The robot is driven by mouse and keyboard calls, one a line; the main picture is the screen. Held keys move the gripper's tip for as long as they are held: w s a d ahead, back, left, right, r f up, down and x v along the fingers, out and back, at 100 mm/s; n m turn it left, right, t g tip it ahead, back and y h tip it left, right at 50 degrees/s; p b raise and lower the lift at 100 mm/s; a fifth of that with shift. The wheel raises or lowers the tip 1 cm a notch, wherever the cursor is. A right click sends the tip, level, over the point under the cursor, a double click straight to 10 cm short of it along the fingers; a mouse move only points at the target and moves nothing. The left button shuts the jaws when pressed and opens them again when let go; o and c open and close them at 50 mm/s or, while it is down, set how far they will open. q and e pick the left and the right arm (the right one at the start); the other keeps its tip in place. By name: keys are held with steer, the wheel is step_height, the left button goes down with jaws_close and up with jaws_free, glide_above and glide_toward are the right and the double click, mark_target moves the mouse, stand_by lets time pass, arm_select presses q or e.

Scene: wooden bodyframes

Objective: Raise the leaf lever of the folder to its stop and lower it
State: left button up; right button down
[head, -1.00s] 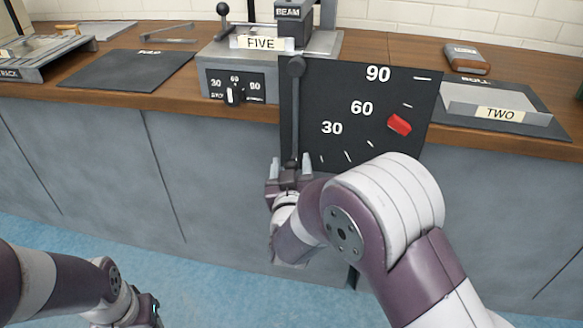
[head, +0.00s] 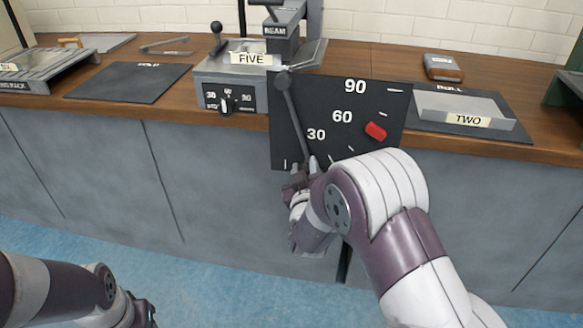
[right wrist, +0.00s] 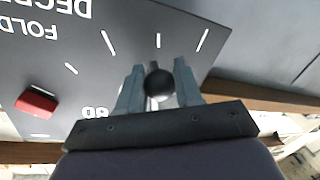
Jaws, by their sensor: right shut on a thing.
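The folder (head: 227,78), a grey machine labelled FIVE, stands on the bench with a black dial plate (head: 352,108) marked 30, 60 and 90 on its front. The leaf lever (head: 296,115) hangs from a pivot at the plate's upper left and tilts down to the right, below the 30. My right gripper (head: 311,166) is at its lower end. In the right wrist view, its two fingers (right wrist: 159,88) are shut around the lever's black ball knob (right wrist: 157,81). A red marker (head: 376,131) sits beside the 60. My left gripper (head: 144,312) is low at the left, its jaws unclear.
A black mat (head: 130,82) and a grey rack (head: 45,70) lie left of the folder. A grey tray labelled TWO (head: 462,106) and a brown-grey block (head: 443,67) are at right. Grey cabinet fronts (head: 210,180) stand below the bench edge.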

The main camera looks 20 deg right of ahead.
steer(key=s+d+r+n+g+p, duration=0.1)
steer(key=s+d+r+n+p, duration=0.4)
steer(key=p, duration=0.8)
steer(key=shift+d+r+n+g+h, duration=0.4)
steer(key=shift+d+r+n, duration=0.9)
steer(key=shift+d+r, duration=1.1)
steer(key=shift+d+f, duration=0.35)
steer(key=c, duration=0.9)
jaws_free()
steer(key=shift+o, duration=0.6)
steer(key=shift+d, duration=0.1)
